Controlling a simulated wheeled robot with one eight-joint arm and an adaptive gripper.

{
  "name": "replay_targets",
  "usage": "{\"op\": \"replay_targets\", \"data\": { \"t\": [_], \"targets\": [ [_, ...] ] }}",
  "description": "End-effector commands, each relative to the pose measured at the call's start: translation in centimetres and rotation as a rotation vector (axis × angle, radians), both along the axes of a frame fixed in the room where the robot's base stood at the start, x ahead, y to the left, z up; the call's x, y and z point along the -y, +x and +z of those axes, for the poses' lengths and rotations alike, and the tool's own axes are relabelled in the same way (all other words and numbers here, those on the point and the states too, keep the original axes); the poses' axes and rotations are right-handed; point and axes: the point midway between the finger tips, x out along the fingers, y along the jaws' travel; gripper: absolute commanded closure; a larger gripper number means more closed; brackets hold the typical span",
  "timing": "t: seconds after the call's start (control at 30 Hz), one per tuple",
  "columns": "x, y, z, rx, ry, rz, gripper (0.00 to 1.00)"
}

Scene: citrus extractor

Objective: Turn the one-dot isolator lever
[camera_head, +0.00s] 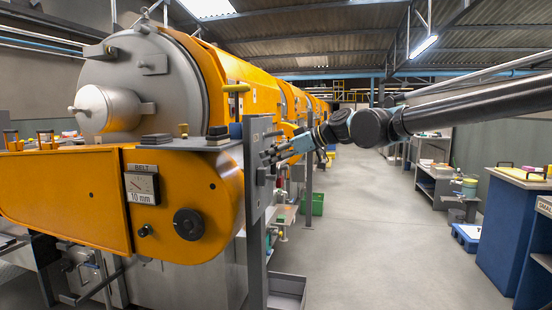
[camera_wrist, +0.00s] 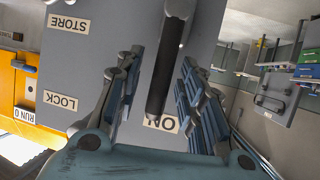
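A dark lever (camera_wrist: 163,75) hangs across a grey panel (camera_wrist: 100,60) in the wrist view. Its lower end is by an upside-down ON label (camera_wrist: 162,123); I see no dot marks on it. My gripper (camera_wrist: 160,62) is open, with one blue-grey finger on each side of the lever. Gaps show on both sides, so it does not look gripped. In the head view my gripper (camera_head: 272,154) is at the right face of the upright grey panel (camera_head: 257,190), and the lever there is largely hidden by the fingers.
STORE (camera_wrist: 69,23) and LOCK (camera_wrist: 61,101) labels are on the same panel. A RUN 0 label (camera_wrist: 24,115) is on an orange part beside it. The large orange machine (camera_head: 70,200) stands left of the panel. The aisle floor (camera_head: 370,230) to the right is clear.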

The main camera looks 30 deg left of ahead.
Motion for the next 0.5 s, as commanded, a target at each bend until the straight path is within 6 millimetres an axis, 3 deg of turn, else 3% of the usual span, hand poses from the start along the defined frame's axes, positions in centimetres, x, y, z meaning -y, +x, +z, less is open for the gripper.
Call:
{"op": "replay_targets", "data": {
  "t": [0.23, 0.5],
  "targets": [
    [0.8, 0.2, 0.4, -0.001, 0.001, -0.003, 0.64],
    [4.6, 0.7, 2.0, -0.001, 0.001, -0.003, 0.64]
  ]
}}
